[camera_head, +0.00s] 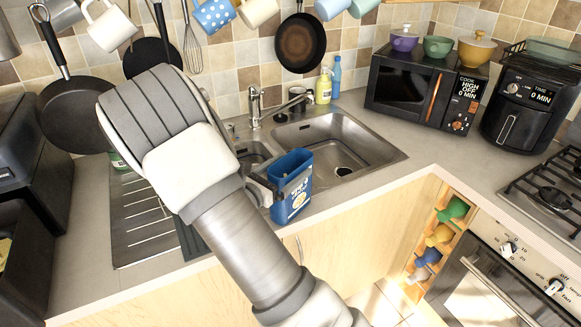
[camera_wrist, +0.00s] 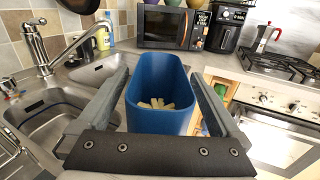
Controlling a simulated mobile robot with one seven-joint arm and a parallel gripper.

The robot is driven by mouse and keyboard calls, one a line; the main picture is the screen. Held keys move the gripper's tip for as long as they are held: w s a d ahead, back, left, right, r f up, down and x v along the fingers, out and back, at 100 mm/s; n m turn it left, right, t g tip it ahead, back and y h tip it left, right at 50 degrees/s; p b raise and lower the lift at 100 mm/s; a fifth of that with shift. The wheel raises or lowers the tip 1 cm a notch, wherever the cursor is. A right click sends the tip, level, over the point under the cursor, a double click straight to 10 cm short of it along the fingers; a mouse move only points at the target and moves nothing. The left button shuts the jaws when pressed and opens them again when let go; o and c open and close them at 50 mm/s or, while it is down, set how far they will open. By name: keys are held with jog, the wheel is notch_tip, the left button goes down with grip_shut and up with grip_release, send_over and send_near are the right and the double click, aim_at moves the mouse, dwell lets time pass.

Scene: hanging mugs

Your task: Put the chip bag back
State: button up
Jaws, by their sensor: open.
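The chip bag (camera_head: 291,205) is a blue, open-topped container with white lettering, upright in front of the sink near the counter's front edge. In the wrist view the chip bag (camera_wrist: 160,122) fills the middle, with pale chips (camera_wrist: 156,103) at its bottom. My gripper (camera_wrist: 158,70) is open, with one finger along each side of the bag. I cannot tell whether the fingers touch its walls. In the head view my wrist hides most of the gripper. The bag's underside and what bears it cannot be made out.
A metal double sink (camera_head: 335,140) with a tap (camera_head: 256,108) lies behind the bag. A microwave (camera_head: 420,88) and an air fryer (camera_head: 530,105) stand at the back right, beside a hob (camera_head: 556,190). Pans and mugs hang above. The counter right of the sink (camera_head: 440,160) is clear.

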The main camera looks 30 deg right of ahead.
jog(key=v, duration=1.1)
jog(key=shift+s+a, duration=0.1)
jog(key=shift+a, duration=0.05)
